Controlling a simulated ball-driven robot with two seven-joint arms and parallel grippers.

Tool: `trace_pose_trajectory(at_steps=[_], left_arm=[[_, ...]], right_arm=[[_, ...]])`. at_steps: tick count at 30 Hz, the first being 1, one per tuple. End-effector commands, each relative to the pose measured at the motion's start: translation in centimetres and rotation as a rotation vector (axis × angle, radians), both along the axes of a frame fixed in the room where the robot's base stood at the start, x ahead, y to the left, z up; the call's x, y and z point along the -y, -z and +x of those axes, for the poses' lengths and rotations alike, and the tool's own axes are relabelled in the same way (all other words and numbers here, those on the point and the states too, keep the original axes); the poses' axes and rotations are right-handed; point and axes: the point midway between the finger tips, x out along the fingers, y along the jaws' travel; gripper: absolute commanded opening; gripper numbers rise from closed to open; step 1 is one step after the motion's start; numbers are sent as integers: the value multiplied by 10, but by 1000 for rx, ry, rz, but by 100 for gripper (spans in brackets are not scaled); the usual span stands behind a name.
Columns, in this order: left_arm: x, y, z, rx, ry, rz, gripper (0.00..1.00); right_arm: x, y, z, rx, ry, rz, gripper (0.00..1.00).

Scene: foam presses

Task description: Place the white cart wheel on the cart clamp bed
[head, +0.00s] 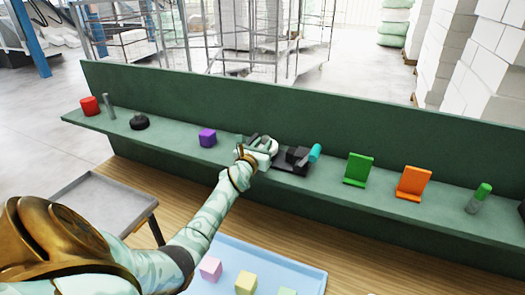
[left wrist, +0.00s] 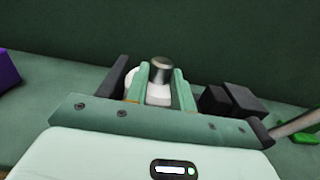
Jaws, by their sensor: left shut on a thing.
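My left gripper (head: 262,146) is at the shelf, just left of the black clamp (head: 294,160) with the teal handle (head: 315,152). It is shut on the white cart wheel (head: 272,145), which is largely hidden by the fingers. In the left wrist view the white wheel (left wrist: 158,97) shows between the two green fingers (left wrist: 160,88), with a grey metal cylinder (left wrist: 160,68) at its far side. Black clamp blocks (left wrist: 215,102) stand close to the right of the fingers. I cannot tell whether the wheel touches the clamp bed. My right gripper is not in view.
A back panel (head: 230,105) rises behind. A blue tray (head: 310,274) with cubes lies in front.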

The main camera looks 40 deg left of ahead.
Motion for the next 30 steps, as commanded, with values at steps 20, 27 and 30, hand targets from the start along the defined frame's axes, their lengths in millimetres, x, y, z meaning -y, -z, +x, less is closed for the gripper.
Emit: trace_pose_trajectory(at_steps=[20,27,30], left_arm=[[0,11,0,3,0,1,46],[1,6,-1,3,0,-1,46],[6,8,-16,1,1,-4,46]], right_arm=[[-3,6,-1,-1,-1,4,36],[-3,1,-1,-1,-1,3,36],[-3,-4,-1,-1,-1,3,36]])
